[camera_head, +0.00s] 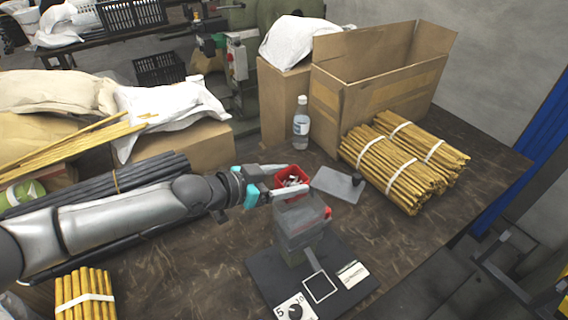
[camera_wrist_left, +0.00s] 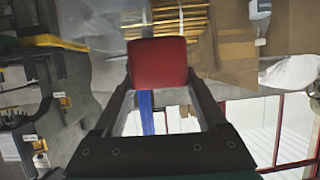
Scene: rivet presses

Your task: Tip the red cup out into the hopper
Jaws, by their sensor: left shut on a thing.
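My left gripper (camera_head: 284,179) is shut on the red cup (camera_head: 291,176), its fingers on either side of it. My right gripper is not in view.
A water bottle (camera_head: 301,122) stands behind. Bundles of yellow sticks (camera_head: 405,160) and a cardboard box (camera_head: 375,75) are at back right. Bare table (camera_head: 440,215) lies at right front.

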